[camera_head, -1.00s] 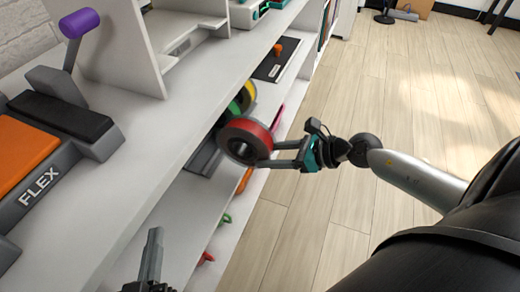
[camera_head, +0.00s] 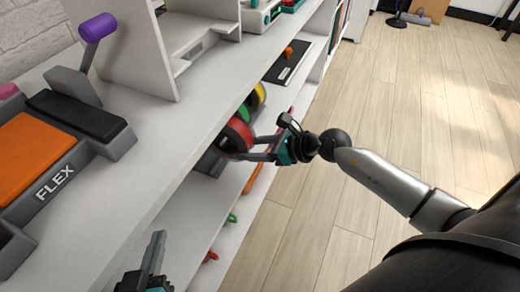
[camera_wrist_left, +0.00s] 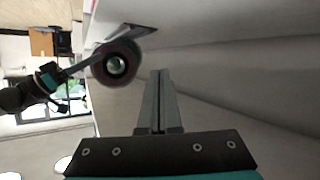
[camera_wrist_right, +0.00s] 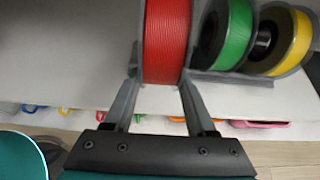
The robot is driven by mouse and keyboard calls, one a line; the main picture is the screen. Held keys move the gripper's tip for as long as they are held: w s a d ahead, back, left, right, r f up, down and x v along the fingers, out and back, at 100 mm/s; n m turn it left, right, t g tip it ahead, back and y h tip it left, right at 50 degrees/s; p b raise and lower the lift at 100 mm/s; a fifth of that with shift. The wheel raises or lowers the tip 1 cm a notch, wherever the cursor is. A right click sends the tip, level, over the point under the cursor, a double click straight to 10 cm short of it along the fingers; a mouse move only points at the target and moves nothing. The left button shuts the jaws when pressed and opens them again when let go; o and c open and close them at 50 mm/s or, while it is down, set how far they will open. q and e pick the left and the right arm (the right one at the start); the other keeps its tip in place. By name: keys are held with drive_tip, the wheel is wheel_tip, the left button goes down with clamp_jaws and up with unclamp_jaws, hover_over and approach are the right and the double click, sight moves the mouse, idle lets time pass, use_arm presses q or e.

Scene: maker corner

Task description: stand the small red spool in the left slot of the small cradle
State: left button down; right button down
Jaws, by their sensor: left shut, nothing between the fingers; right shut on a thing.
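The red spool (camera_head: 237,134) is upright in my right gripper (camera_head: 243,152), at the opening of the shelf below the top board. In the right wrist view the red spool (camera_wrist_right: 167,40) is between the two fingers, left of a green spool (camera_wrist_right: 236,35) and a yellow spool (camera_wrist_right: 292,42). Those two stand in the grey cradle (camera_wrist_right: 245,77). The red spool hides the cradle's left part, so I cannot tell whether it touches the slot. My left gripper (camera_head: 157,238) is shut and empty, low in front of the shelf. The left wrist view also shows the red spool (camera_wrist_left: 113,68).
The top board (camera_head: 185,130) overhangs close above the spools. On it stand an orange and grey FLEX device (camera_head: 45,155) and a white stand (camera_head: 185,45). A dark mat (camera_head: 292,62) lies further along. Coloured items hang below. The floor (camera_head: 370,200) at right is clear.

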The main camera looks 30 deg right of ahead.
sight(231, 145)
drive_tip(key=shift+w+a+r, duration=0.15)
drive_tip(key=shift+w+a, duration=0.35)
drive_tip(key=shift+w, duration=0.15)
drive_tip(key=shift+w+a, duration=1.05)
drive_tip(key=shift+w, duration=0.3)
drive_tip(key=shift+w+a, duration=0.45)
drive_tip(key=shift+w, duration=0.05)
drive_tip(key=shift+w+f+b, duration=0.15)
drive_tip(key=shift+f+b, duration=0.05)
drive_tip(key=shift+b, duration=0.2)
drive_tip(key=shift+f, duration=0.35)
drive_tip(key=shift+f+b, duration=0.45)
drive_tip(key=shift+b, duration=0.05)
use_arm(q)
drive_tip(key=shift+s+d+r+n+t+h, duration=0.25)
drive_tip(key=shift+d+r+t, duration=0.25)
drive_tip(key=shift+t, duration=0.25)
drive_tip(key=shift+s+d+r+n+t+h, duration=0.2)
drive_tip(key=shift+d+r+t, duration=0.25)
drive_tip(key=shift+t, duration=0.3)
use_arm(e)
drive_tip(key=shift+f, duration=0.55)
